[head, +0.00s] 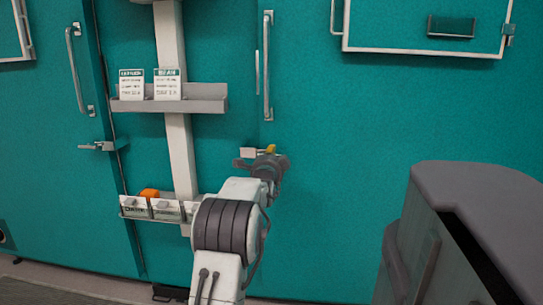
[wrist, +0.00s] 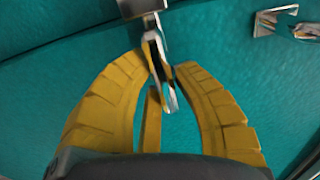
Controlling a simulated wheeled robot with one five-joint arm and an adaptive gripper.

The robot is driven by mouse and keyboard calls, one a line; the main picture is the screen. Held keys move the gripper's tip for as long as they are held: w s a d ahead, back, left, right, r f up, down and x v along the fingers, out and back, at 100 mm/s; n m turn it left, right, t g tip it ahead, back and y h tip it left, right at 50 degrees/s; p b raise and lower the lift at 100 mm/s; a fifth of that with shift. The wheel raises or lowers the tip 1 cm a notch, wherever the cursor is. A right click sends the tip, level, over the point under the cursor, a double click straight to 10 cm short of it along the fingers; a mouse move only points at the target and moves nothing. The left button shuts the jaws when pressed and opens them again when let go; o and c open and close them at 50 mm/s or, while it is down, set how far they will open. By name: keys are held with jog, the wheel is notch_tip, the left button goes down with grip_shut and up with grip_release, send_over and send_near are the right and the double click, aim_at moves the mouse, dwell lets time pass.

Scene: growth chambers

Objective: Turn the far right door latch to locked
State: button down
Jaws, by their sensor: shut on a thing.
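The right door's latch shows as a small pale block (head: 251,153) on the teal door, below the long vertical handle. In the wrist view its metal lever (wrist: 155,48) hangs down from a grey block (wrist: 140,7) and reaches between my yellow fingers. My gripper (wrist: 161,68) is shut on this lever near the fingertips. In the head view my gripper (head: 270,151) is at the latch, and the wrist and arm hide part of it. The lever's exact angle against the door is hard to tell.
A shelf with two label cards (head: 170,105) and a lower bin rack (head: 160,209) with an orange item stand left of my arm. Another latch (head: 98,146) is on the left door. A grey cabinet (head: 470,220) stands at the right. The door between is clear.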

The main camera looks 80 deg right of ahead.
jog(key=c, duration=0.9)
grip_release()
jog(key=shift+s+a, duration=0.1)
jog(key=shift+a, duration=5.85)
